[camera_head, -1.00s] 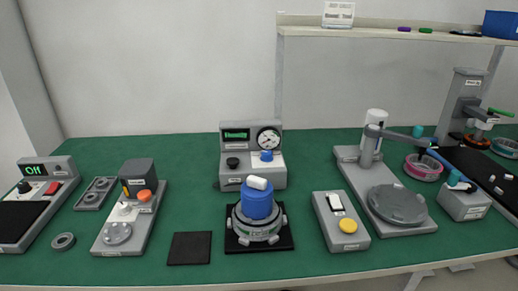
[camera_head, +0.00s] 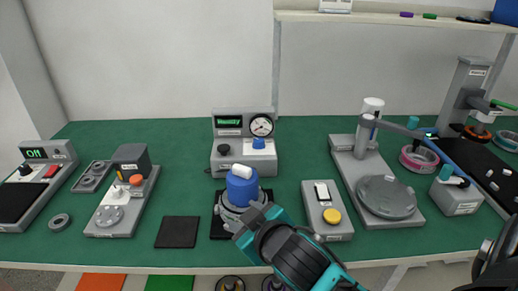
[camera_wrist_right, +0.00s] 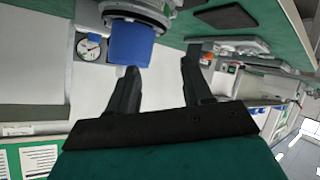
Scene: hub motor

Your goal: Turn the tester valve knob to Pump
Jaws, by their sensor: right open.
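The tester is a grey box (camera_head: 226,165) at the back middle of the green table in the head view. It has a green display, a round gauge (camera_head: 261,126), a black knob (camera_head: 223,149) and a blue knob (camera_head: 258,143) on a white label too small to read. My right gripper (camera_head: 257,218) is open and empty, in front of the tester, overlapping the hub unit in the picture. In the right wrist view its two dark fingers (camera_wrist_right: 160,74) stand apart, and the gauge (camera_wrist_right: 90,45) shows at upper left. My left gripper is not in view.
A black pad (camera_head: 177,232) lies left.

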